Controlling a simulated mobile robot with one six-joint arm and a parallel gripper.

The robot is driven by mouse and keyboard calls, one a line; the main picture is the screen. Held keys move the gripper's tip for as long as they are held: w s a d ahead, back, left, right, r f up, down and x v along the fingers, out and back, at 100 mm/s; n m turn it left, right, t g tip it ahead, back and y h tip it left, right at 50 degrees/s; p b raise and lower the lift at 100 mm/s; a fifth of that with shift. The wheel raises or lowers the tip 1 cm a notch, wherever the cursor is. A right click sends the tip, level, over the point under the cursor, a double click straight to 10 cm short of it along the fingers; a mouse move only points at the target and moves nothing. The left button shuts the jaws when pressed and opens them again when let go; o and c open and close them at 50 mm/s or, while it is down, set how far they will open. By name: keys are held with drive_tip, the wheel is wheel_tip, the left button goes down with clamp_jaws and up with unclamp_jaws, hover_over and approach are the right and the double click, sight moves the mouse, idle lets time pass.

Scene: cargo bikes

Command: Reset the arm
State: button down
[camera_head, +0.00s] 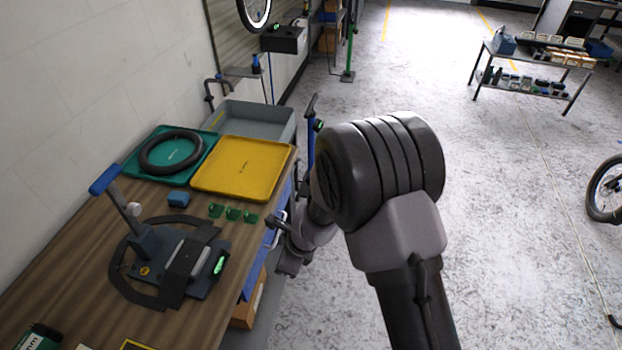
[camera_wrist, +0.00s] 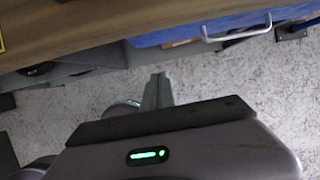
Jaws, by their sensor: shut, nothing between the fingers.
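My arm reaches forward in the head view, with its large dark joint in front of the floor. My gripper (camera_head: 274,221) is beside the right edge of the wooden workbench (camera_head: 90,240), partly hidden by my own wrist. In the wrist view the fingers of my gripper (camera_wrist: 157,82) are together, with nothing between them. They point towards the bench side, where a blue drawer (camera_wrist: 190,32) with a pale handle (camera_wrist: 236,32) shows. I cannot tell the exact gap between the fingertips and the drawer.
The bench carries a yellow tray (camera_head: 242,168), a green tray (camera_head: 135,158) with a black ring (camera_head: 171,151), small green pieces (camera_head: 232,213) and a blue-handled tool (camera_head: 120,200). A grey bin (camera_head: 255,115) stands behind.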

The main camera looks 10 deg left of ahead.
drive_tip(key=w+d+r+n+t+y+b, duration=0.1)
drive_tip(key=d+r+n+b, duration=0.2)
drive_tip(key=r, duration=0.5)
drive_tip(key=d+r+n+t, duration=0.1)
drive_tip(key=d+r+n, duration=0.2)
drive_tip(key=d+r, duration=0.45)
drive_tip(key=s+d+r+n+t+h+b, duration=0.1)
drive_tip(key=s+d+r+n+b, duration=0.1)
drive_tip(key=s+d+r+n, duration=0.2)
drive_tip(key=s+d+r+n+t+h+b, duration=0.2)
drive_tip(key=s+d+r, duration=0.3)
drive_tip(key=s+d, duration=0.6)
drive_tip(key=shift+d+r+n+t, duration=0.3)
drive_tip(key=shift+d+r+n, duration=0.05)
drive_tip(key=shift+d+n, duration=0.5)
drive_tip(key=shift+s, duration=0.1)
